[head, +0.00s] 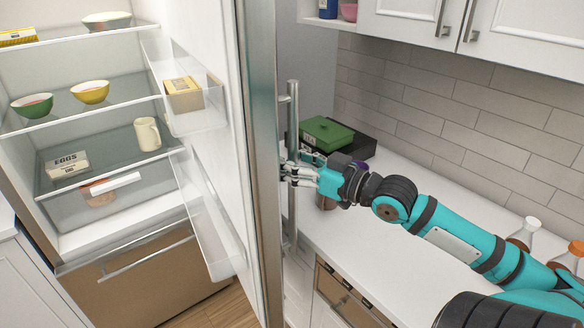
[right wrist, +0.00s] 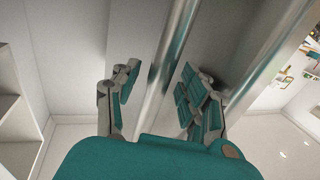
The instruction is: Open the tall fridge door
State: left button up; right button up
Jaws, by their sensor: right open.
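The tall fridge door (head: 258,150) stands swung open, seen nearly edge-on in the head view, with its shelf-lined inner side facing left. Its vertical metal handle (head: 293,110) is on the right-hand side. My right gripper (head: 299,170) is at the handle's middle, with its fingers open. In the right wrist view the handle bar (right wrist: 170,65) runs between the two spread fingers (right wrist: 162,92), with a visible gap on each side. The fridge interior (head: 85,60) is exposed at left. My left gripper is not in view.
Inside the fridge are bowls (head: 90,92), a mug (head: 147,133) and an egg box (head: 67,165). The white counter (head: 365,225) lies right of the door, with a green box (head: 326,132) at the back and bottles (head: 525,234) at right. Wood floor (head: 215,306) shows below.

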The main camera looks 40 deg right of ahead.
aim_at(296, 126)
notch_tip(296, 126, up, 8)
jog(key=shift+s+r, duration=0.1)
jog(key=shift+r, duration=0.15)
jog(key=shift+f, duration=0.1)
dwell(0.5)
